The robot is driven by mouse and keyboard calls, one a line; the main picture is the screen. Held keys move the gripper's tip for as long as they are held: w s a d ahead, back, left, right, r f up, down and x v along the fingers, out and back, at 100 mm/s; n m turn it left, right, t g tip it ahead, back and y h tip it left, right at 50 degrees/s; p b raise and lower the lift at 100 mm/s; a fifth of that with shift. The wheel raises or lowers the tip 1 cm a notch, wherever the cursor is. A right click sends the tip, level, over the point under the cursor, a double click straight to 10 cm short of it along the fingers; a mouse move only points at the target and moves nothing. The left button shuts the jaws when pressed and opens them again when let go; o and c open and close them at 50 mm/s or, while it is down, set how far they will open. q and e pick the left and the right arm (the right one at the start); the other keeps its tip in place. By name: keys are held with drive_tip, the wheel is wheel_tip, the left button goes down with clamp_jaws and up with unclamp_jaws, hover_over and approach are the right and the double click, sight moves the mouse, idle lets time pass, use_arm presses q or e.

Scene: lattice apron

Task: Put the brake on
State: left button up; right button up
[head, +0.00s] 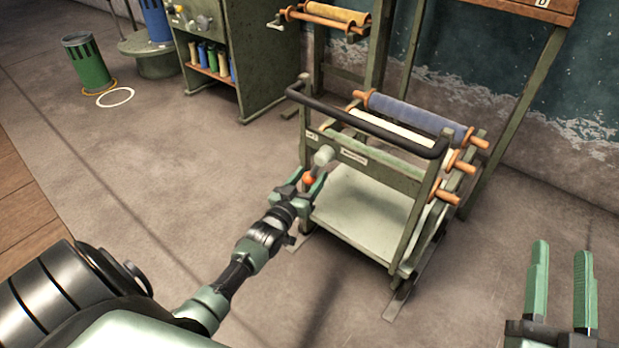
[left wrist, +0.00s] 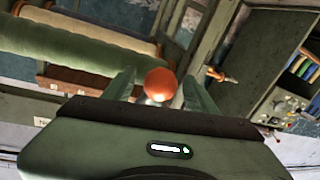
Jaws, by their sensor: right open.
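A green wheeled-looking cart frame (head: 365,216) stands in the middle of the head view. The left wrist view shows the knob (left wrist: 160,84) between the two fingertips, with a gap visible at each side. Contact cannot be told. My right gripper (head: 562,262) is open and empty at the lower right, away from the cart.
The cart has a black push bar (head: 375,129) above the lever and a blue roll (head: 412,117) behind. Small white labels (head: 354,156) are on its rail. A green cabinet (head: 246,60) and green bin (head: 88,62) stand farther back. Floor left of the cart is clear.

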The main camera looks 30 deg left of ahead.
use_arm(q)
clamp_jaws()
idle(1.3)
